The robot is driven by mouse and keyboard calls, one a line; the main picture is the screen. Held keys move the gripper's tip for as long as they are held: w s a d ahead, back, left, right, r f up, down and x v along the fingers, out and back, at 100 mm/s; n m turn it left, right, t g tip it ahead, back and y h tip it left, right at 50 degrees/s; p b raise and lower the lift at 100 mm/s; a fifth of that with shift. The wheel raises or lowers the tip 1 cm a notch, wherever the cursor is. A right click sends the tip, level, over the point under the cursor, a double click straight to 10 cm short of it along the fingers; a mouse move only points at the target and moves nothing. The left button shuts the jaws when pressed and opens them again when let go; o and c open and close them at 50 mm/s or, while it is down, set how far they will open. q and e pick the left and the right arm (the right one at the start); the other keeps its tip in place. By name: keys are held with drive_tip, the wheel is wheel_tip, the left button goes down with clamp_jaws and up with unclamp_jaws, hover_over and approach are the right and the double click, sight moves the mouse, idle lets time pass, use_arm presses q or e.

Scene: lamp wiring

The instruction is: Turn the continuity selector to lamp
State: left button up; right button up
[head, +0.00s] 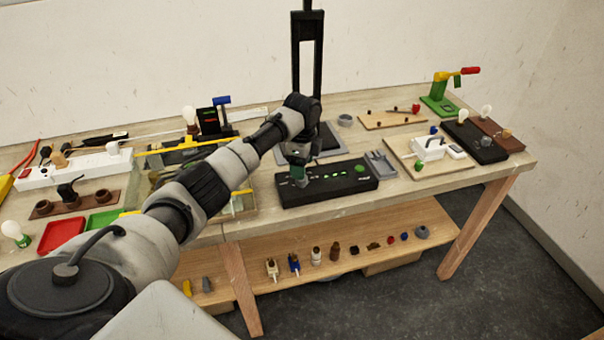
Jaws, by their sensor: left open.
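A long black box (335,186) with small green marks on its top lies near the front edge of the workbench, and it looks like the continuity unit. My left arm reaches across from the lower left. My left gripper (300,180) points down over the left part of this box, with its fingertips close to the top face. It is open. The gripper covers that part of the box, so I cannot make out the selector or its setting, nor whether the fingers touch it. My right gripper is not in view.
A grey slotted holder (381,163) stands right of the box. A board with white parts (430,150) and a black lamp base (474,141) are further right. Red (62,234) and green (103,219) trays lie left. Small parts line the lower shelf (350,262).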

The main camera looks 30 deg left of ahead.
sight(302, 182)
use_arm(q)
drive_tip(key=shift+f, duration=2.25)
drive_tip(key=shift+c, duration=0.2)
drive_tip(key=c, duration=0.9)
